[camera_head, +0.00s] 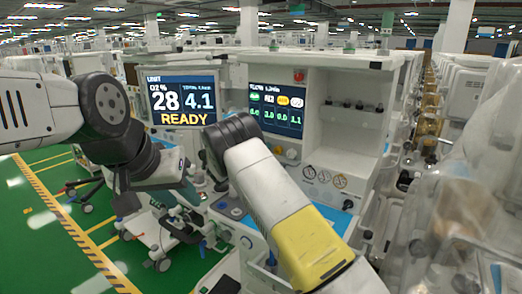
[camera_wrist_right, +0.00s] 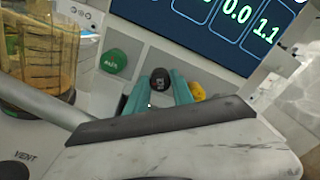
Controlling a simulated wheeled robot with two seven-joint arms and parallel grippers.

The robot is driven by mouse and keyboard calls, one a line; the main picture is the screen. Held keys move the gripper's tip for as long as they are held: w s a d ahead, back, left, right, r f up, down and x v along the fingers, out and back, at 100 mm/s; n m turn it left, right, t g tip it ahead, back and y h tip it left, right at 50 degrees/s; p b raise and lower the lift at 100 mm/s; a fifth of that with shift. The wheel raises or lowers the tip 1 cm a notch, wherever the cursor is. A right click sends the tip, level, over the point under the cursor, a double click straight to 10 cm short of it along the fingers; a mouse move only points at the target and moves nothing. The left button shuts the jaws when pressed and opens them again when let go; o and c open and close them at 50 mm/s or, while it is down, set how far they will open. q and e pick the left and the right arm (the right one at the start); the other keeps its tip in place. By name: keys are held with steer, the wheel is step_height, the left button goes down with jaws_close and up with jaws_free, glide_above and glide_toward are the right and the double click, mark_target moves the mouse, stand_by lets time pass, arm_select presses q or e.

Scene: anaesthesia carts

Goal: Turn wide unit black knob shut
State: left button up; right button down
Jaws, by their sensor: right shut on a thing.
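The wide unit (camera_head: 345,140) stands right of centre in the head view, with a lit screen (camera_head: 276,108) of coloured labels and green numbers. In the right wrist view its black knob (camera_wrist_right: 159,80) sits between a green knob (camera_wrist_right: 113,62) and a yellow knob (camera_wrist_right: 197,91). My right gripper (camera_wrist_right: 160,88) has its teal fingers on either side of the black knob and is shut on it. In the head view my right arm hides this gripper and the black knob. My left gripper (camera_head: 182,190) hangs at left centre, clear of the wide unit; its finger gap is unclear.
Another screen (camera_head: 184,101) reads "28", "4.1" and "READY" left of the wide unit. A clear-walled canister (camera_wrist_right: 40,60) stands at the left in the right wrist view. More carts (camera_head: 480,150) crowd the right side. Green floor (camera_head: 45,235) is open at the left.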

steer(key=shift+m, duration=3.6)
steer(key=c, duration=1.1)
jaws_free()
steer(key=shift+s, duration=0.1)
